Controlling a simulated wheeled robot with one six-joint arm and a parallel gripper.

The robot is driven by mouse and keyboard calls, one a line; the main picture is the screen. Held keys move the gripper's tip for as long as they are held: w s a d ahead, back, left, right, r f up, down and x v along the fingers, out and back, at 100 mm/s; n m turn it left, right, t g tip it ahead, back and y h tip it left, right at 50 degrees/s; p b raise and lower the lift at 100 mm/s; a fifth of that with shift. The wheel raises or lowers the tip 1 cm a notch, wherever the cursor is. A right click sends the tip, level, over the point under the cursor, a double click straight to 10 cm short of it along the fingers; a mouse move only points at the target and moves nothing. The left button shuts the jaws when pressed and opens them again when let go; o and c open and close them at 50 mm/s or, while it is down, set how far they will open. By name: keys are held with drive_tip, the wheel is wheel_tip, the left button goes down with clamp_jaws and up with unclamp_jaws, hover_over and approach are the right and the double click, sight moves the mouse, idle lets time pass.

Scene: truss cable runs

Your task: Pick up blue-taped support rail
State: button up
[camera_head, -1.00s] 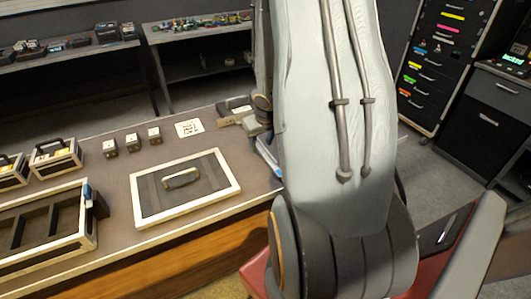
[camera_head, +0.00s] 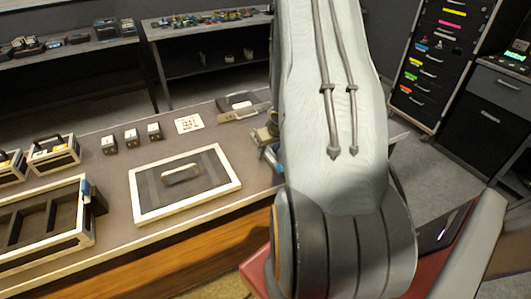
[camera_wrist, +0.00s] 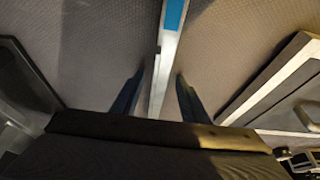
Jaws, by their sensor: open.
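The support rail (camera_wrist: 157,75) is a pale, narrow bar with a blue tape band (camera_wrist: 173,14) at the top of the wrist view. It runs down the picture between the two fingers of my gripper (camera_wrist: 158,95). The fingers are open, one on each side of the rail, and I cannot tell whether either touches it. The rail's lower end is hidden by my gripper body. In the head view my gripper (camera_head: 270,150) is at the right end of the workbench, partly hidden by my arm, and the rail is mostly covered there.
A framed panel with a handle (camera_head: 231,186) lies on the workbench (camera_head: 120,190), left of my gripper. A grey case (camera_head: 238,100) lies behind. An open divided tray (camera_head: 85,240) and small boxes stand left. Drawer cabinets (camera_head: 440,60) stand at the right.

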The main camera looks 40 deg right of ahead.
clamp_jaws()
idle(0.3)
